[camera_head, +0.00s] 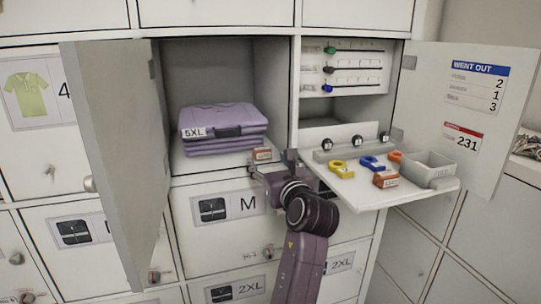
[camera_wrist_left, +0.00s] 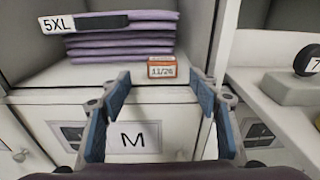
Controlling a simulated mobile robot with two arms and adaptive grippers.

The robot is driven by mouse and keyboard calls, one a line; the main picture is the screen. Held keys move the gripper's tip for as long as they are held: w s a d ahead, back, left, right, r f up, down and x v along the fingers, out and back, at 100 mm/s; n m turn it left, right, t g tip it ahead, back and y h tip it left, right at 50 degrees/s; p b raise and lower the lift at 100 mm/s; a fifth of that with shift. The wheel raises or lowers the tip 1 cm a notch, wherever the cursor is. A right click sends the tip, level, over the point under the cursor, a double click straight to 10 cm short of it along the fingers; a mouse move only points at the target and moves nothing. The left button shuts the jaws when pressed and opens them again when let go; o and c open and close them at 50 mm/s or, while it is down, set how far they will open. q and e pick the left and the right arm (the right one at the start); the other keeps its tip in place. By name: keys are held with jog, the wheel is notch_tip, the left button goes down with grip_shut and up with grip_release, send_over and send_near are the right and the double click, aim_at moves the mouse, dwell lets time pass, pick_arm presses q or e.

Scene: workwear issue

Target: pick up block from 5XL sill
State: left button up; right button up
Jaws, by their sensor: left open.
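The block (camera_wrist_left: 161,67), orange-red with a pale label reading about 11/24, sits on the sill (camera_wrist_left: 95,74) at the front of the open 5XL compartment. In the head view the block (camera_head: 262,155) is just beyond my left gripper (camera_head: 268,168). A stack of folded purple garments (camera_head: 222,130) with a 5XL tag lies behind it. In the left wrist view my left gripper (camera_wrist_left: 160,82) is open, its blue-padded fingers apart on either side of the block's line, with nothing between them. My right gripper is not in view.
An open door (camera_head: 120,160) stands left of the compartment. Closed drawers, one marked M (camera_head: 215,208), lie below.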

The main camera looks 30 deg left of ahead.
aim_at(264, 151)
pick_arm(q)
jog(key=x, duration=0.5)
jog(key=r+x, duration=0.1)
jog(key=x, duration=0.2)
jog(key=shift+w+d+p, duration=0.15)
jog(key=shift+p, duration=0.25)
jog(key=shift+c, duration=0.3)
jog(key=c, duration=1)
